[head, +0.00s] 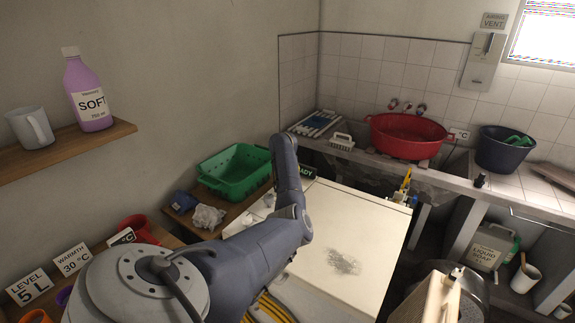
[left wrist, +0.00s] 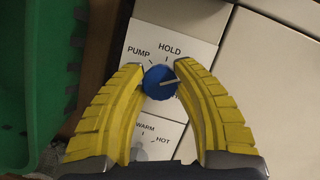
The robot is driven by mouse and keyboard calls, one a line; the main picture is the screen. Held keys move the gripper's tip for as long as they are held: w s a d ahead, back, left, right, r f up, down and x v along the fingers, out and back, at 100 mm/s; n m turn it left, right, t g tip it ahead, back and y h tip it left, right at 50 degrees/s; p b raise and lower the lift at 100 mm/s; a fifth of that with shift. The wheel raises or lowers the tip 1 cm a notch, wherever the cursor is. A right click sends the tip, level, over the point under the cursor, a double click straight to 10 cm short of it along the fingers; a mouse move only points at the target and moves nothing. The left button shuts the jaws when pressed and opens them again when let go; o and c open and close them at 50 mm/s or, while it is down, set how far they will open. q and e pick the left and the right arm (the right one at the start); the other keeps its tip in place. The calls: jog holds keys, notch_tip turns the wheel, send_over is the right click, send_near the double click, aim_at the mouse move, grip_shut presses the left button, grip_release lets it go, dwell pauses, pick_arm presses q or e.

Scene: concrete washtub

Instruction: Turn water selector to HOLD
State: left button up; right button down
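The water selector is a blue knob (left wrist: 159,84) on a white panel (left wrist: 199,47) in the left wrist view. PUMP is printed up and left of it and HOLD above it. Its pale pointer line points right and slightly up, away from the HOLD mark. My left gripper (left wrist: 160,78) has its yellow fingers on both sides of the knob, closed up against it. The right finger covers the panel where the pointer aims. In the head view my left arm hides the knob and the left gripper. My right gripper does not show.
A second dial (left wrist: 153,150), marked WARM and HOT, sits below the knob, partly between the fingers. A green basket (head: 236,168) stands left of the white machine top (head: 350,225); it also shows in the left wrist view (left wrist: 30,70). A red basin (head: 408,137) is at the back.

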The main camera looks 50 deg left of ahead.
pick_arm(q)
grip_shut()
jog(key=shift+n, duration=0.4)
jog(key=n+g, duration=0.1)
jog(key=n, duration=0.1)
jog(key=n+y, duration=0.1)
jog(key=n, duration=0.1)
jog(key=shift+n+g, duration=0.4)
jog(key=shift+n+g+y, duration=0.2)
jog(key=shift+n+g, duration=0.35)
jog(key=shift+n, duration=0.85)
jog(key=shift+n+g+y, duration=0.2)
jog(key=shift+n+g, duration=0.35)
jog(key=shift+n, duration=0.85)
jog(key=o, duration=0.8)
grip_release()
jog(key=shift+r, duration=0.15)
